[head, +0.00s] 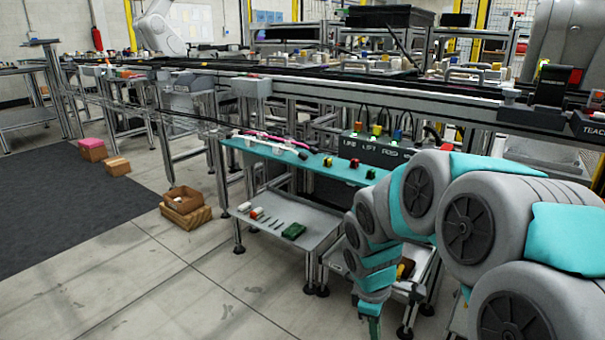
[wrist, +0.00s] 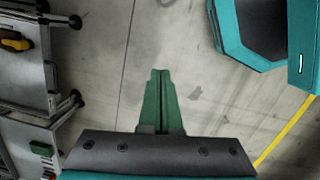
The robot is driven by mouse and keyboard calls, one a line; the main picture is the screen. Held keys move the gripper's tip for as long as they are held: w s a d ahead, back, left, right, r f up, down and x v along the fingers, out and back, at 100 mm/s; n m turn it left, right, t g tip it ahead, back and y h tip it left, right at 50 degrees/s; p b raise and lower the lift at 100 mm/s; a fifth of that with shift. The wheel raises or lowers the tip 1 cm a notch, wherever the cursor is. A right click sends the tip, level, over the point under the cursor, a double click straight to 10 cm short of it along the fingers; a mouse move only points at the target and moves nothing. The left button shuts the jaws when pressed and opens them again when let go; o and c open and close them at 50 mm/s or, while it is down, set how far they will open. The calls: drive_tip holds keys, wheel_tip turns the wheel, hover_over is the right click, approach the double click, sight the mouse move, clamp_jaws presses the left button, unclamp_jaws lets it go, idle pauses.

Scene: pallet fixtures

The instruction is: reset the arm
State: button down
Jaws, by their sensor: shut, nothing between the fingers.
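My arm, grey with teal covers, folds down at the right of the head view. My gripper (wrist: 160,75) has green fingers that meet at the tips in the wrist view, and nothing shows between them. It points down over bare concrete floor. In the head view only a bit of the green gripper (head: 373,327) shows at the bottom edge, beside the low metal cart on the right.
A teal shelf (head: 262,160) with colored buttons stands left of my arm. Below it, a low grey cart (head: 288,213) carries tools and a green block (head: 294,231). A conveyor (head: 330,88) runs behind. Open floor (head: 130,270) lies at the left.

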drive_tip(key=s+r+m+p, duration=0.1)
drive_tip(key=s+r+m, duration=0.2)
drive_tip(key=s, duration=0.5)
drive_tip(key=s+r+m+g+y+p, duration=0.1)
drive_tip(key=s+r+m, duration=0.2)
drive_tip(key=s+m, duration=0.2)
drive_tip(key=s+r+m+p, duration=0.1)
drive_tip(key=s+r+m, duration=0.3)
drive_tip(key=s, duration=0.8)
drive_tip(key=shift+m+g+y, duration=0.3)
drive_tip(key=shift+y, duration=0.1)
drive_tip(key=shift+a, duration=0.1)
